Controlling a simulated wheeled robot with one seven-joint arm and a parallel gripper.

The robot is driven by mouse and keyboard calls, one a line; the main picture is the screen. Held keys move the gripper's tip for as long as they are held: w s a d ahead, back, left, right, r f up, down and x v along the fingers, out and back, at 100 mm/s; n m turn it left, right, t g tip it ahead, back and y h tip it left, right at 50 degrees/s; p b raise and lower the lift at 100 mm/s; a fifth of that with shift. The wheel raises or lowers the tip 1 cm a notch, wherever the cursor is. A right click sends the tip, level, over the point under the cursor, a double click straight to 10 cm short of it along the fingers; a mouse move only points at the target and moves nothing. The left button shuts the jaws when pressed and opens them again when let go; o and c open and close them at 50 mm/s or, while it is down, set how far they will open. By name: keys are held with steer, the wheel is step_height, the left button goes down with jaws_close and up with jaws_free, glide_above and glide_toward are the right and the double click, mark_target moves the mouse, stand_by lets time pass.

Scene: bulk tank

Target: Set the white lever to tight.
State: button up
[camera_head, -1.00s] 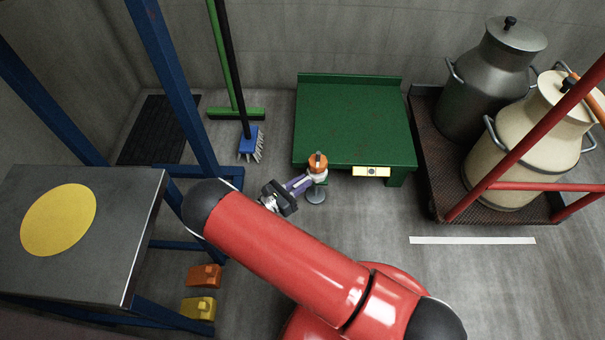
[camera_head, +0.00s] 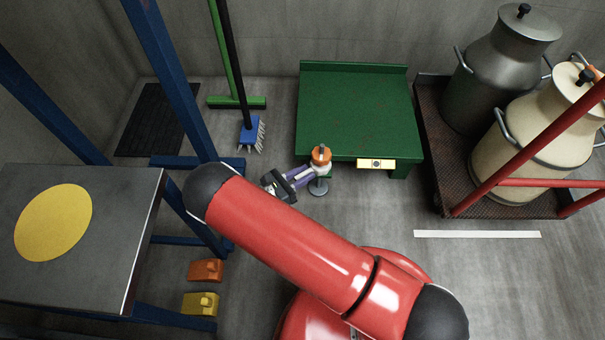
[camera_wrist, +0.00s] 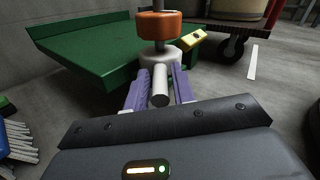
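The white lever (camera_wrist: 160,88) is a short round bar that sticks out from a white collar (camera_wrist: 160,56) toward my wrist camera. An orange knob (camera_wrist: 158,27) on a post sits above the collar; it also shows in the head view (camera_head: 320,154), at the front edge of the green platform. My gripper (camera_wrist: 160,88) has its purple fingers on both sides of the lever, close against it, and appears shut on it. In the head view my gripper (camera_head: 303,174) reaches the collar from the lower left. Any tight marking is not readable.
The green platform (camera_head: 350,110) lies behind the knob, with a yellow-edged plate (camera_head: 376,164) on its front. A grey disc (camera_head: 318,187) is low beside the gripper. Milk cans stand on a cart (camera_head: 470,205) at right. A blue-legged table (camera_head: 120,220) is at left; brushes (camera_head: 236,103) lean behind.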

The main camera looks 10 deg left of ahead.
mark_target(302, 174)
step_height(302, 174, up, 20)
steer(key=p, duration=0.4)
